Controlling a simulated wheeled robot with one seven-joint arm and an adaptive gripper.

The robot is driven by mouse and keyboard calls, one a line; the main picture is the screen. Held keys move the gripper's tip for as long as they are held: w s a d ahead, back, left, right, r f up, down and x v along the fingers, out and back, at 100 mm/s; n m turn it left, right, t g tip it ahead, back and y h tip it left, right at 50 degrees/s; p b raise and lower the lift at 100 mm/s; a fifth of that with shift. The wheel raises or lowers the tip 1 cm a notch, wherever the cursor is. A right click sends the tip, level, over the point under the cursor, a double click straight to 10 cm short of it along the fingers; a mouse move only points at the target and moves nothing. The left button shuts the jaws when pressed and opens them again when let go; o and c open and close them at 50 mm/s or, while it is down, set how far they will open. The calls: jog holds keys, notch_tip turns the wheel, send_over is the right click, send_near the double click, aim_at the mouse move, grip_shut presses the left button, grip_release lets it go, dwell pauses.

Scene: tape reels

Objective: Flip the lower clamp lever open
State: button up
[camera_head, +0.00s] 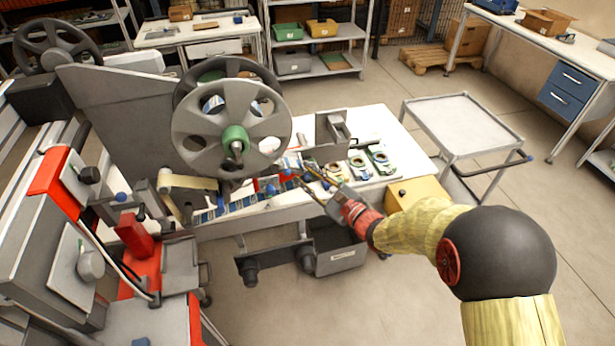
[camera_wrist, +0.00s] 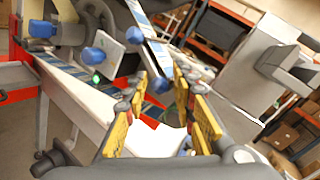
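Several blue-knobbed parts, which look like clamp levers, sit along the printed tape strip (camera_head: 235,206). In the wrist view there is one blue knob (camera_wrist: 94,55), a second blue knob (camera_wrist: 135,35) by a white block, and a third blue knob (camera_wrist: 42,29) at far left. I cannot tell for sure which is the lower lever. In the head view a blue knob (camera_head: 287,172) shows just left of my fingertips. My gripper (camera_head: 312,178) is open, with yellow-padded fingers apart; in the wrist view (camera_wrist: 158,80) nothing is held between them. The knobs lie ahead of the fingertips, apparently untouched.
The large grey reel (camera_head: 231,105) with a green hub stands left of my gripper. Several small coloured reels or parts (camera_head: 358,167) lie on the white table to the right. A yellow box (camera_head: 415,192) is near my forearm. A grey cart (camera_head: 462,122) stands farther right.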

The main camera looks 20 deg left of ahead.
jog(key=shift+f, duration=0.1)
grip_shut()
jog(key=shift+s+f, duration=0.1)
jog(key=shift+f, duration=0.05)
dwell(0.4)
jog(key=p, duration=0.1)
jog(key=r+g+p, duration=0.1)
jog(key=p, duration=0.1)
jog(key=r+g+p, duration=0.1)
jog(key=shift+w+d+r, duration=0.1)
jog(key=shift+w+d, duration=0.2)
jog(key=shift+d, duration=0.1)
jog(key=shift+w+d+r+n+g+h+p, duration=0.1)
jog(key=shift+w+r+g+h+p, duration=0.45)
jog(key=shift+p, duration=0.75)
jog(key=shift+w+d+r+n+g+h+p, duration=0.15)
jog(key=shift+w+r+g+p, duration=0.35)
jog(key=shift+g+p, duration=0.6)
jog(key=shift+w+d+r+n+g+h+p, duration=0.1)
jog(key=shift+w+r+g+h+p, duration=0.4)
jog(key=shift+p, duration=0.95)
jog(key=shift+s+r+y, duration=0.1)
jog(key=shift+r+y, duration=0.15)
jog(key=shift+y, duration=0.05)
